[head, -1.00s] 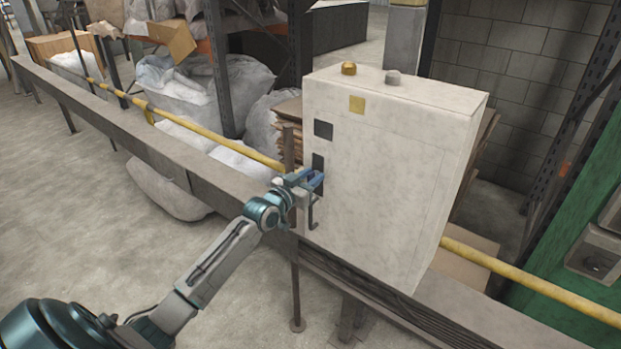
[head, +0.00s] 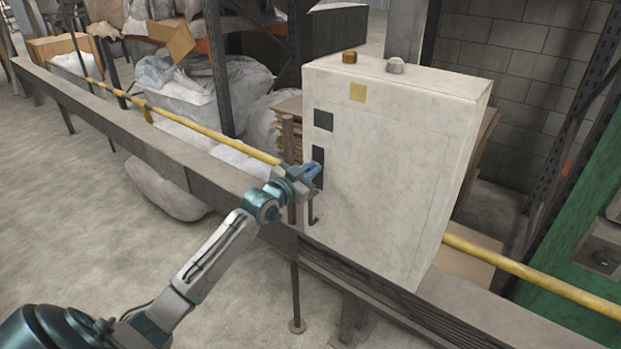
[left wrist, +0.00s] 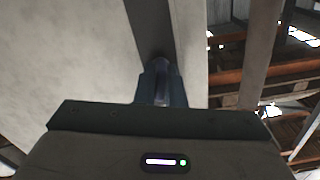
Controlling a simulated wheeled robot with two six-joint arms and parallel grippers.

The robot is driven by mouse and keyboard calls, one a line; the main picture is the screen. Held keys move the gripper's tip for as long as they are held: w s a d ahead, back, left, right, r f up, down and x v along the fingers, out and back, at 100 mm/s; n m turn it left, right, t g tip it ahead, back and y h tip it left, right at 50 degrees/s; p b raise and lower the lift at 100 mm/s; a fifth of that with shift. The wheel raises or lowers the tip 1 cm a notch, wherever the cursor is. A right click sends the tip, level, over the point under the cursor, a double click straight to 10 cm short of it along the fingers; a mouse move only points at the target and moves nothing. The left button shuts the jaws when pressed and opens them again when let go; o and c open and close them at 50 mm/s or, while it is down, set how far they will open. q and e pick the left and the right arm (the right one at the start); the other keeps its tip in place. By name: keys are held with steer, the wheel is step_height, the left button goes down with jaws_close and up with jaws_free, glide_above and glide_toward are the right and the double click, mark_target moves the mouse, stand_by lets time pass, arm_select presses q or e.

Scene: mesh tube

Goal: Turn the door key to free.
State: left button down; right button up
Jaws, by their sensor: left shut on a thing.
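A pale grey control box (head: 390,170) stands on the rail, with a dark upright plate (head: 318,155) on the left part of its front. My left gripper (head: 313,171) is at this plate, its blue fingers pointing at it. In the left wrist view the fingers (left wrist: 162,84) are close together in front of the dark plate (left wrist: 150,28). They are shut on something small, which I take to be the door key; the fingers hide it. Its turn angle cannot be seen. My right gripper is not in view.
A dark handle (head: 314,212) hangs on the box's front below the gripper. A yellow pipe (head: 205,130) and a grey rail (head: 130,125) run along beside the box. A green machine (head: 590,240) stands at the right.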

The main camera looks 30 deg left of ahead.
arm_select(q)
steer(key=shift+f+m+b, duration=0.3)
steer(key=shift+m+b, duration=0.6)
steer(key=shift+m, duration=0.1)
steer(key=shift+r+m+b, duration=0.1)
steer(key=shift+m+b, duration=0.6)
steer(key=shift+m, duration=0.5)
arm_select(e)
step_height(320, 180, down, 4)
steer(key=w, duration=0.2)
arm_select(q)
steer(key=m+b, duration=0.4)
steer(key=m, duration=0.2)
steer(key=shift+d+m, duration=0.1)
steer(key=shift+m, duration=0.3)
steer(key=shift+m+b, duration=0.6)
steer(key=shift+m, duration=1.2)
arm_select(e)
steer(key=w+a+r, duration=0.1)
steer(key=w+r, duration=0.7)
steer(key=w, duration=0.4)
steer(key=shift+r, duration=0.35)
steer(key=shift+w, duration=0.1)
arm_select(q)
steer(key=c, duration=1.5)
jaws_free()
